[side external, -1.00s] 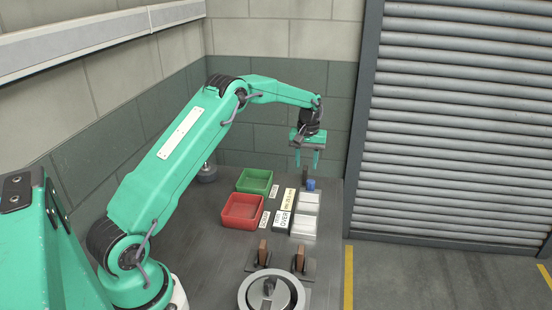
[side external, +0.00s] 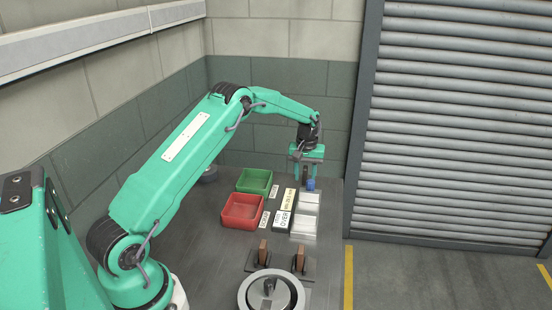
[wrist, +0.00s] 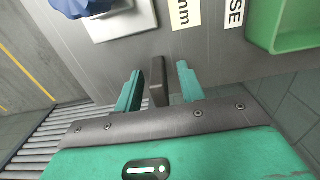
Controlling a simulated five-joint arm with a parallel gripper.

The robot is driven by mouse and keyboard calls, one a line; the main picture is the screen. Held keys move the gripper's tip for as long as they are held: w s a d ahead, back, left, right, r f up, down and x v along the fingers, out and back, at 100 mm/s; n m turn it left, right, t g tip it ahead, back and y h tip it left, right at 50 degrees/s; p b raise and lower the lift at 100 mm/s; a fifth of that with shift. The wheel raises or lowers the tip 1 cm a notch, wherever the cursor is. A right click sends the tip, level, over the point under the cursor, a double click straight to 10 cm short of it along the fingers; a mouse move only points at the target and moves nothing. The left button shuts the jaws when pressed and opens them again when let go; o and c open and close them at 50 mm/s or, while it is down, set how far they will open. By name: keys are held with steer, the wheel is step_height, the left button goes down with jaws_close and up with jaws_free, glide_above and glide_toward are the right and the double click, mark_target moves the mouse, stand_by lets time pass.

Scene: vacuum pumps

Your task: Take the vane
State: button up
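A dark upright vane (wrist: 158,82) stands between the two fingers of my gripper (wrist: 157,76) in the wrist view. A narrow gap shows on each side of it, so my gripper is open around it and not closed on it. In the side view my gripper (side external: 305,180) points down at the far end of the table, and the dark vane shows only partly between its fingers. Two more brown upright blocks stand in dark holders, one on the left (side external: 262,250) and one on the right (side external: 299,260). I cannot tell whether they are vanes too.
A blue object (side external: 311,184) is close beside my gripper, near pale plates (side external: 304,224). A green bin (side external: 254,181) and a red bin (side external: 242,210) stand to the left, with labels between. A round metal pump (side external: 271,291) is at the near end. The table's right edge is close.

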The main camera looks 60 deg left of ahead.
mark_target(307, 169)
jaws_close()
steer(key=shift+r, duration=0.2)
steer(key=shift+r, duration=0.6)
steer(key=r, duration=0.3)
steer(key=shift+d, duration=0.4)
steer(key=s+d+r, duration=0.2)
steer(key=d+r, duration=0.4)
steer(key=d, duration=0.4)
steer(key=shift+s+d+r, duration=0.25)
steer(key=shift+d, duration=0.1)
steer(key=shift+s, duration=0.1)
